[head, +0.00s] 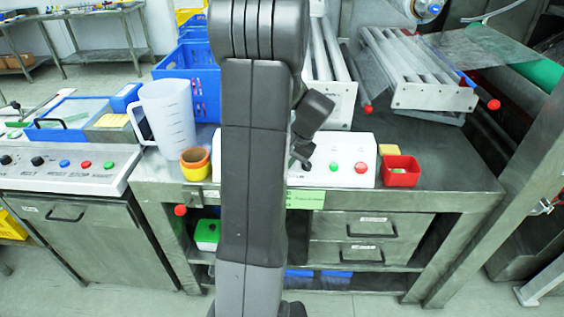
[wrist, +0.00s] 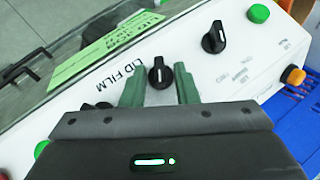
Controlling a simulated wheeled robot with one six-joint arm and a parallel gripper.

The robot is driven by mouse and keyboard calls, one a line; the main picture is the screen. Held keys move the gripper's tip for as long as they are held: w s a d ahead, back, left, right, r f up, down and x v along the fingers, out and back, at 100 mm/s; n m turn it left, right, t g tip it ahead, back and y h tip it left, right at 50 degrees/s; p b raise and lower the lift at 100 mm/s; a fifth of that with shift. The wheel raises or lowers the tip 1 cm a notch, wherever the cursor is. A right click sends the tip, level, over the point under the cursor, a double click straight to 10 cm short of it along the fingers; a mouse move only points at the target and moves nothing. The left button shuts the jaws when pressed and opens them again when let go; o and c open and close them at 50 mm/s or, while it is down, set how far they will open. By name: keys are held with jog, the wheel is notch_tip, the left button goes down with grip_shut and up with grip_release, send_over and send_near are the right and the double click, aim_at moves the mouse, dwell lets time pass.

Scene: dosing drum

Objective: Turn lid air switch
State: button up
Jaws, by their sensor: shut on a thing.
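A white control box shows in the wrist view (wrist: 75,90) and in the head view (head: 350,155), where my arm covers part of it. A black rotary switch with a white pointer line (wrist: 160,76) is on its face, beside the printed words LID FILM. My gripper (wrist: 160,82) has its two green fingers either side of this switch, shut on it. The pointer runs roughly up and down in the wrist view. A second black switch (wrist: 213,38) is to the upper right; its label is too small to read. In the head view my gripper is mostly hidden.
A green button (wrist: 259,13) and an orange button (wrist: 293,75) are on the same box. A red bin (head: 401,172) stands right of the box. A measuring jug (head: 167,117) and yellow tape rolls (head: 195,162) stand left of my arm.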

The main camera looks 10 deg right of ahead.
dwell(0.4)
jog(key=o, duration=0.6)
jog(key=shift+r, duration=0.1)
jog(key=v, duration=1.3)
jog(key=shift+s+d+r, duration=0.1)
jog(key=shift+d+r, duration=0.15)
jog(key=shift+r, duration=0.05)
jog(key=shift+f, duration=0.1)
jog(key=x, duration=1.4)
jog(key=shift+a, duration=0.1)
jog(key=shift+r, duration=0.25)
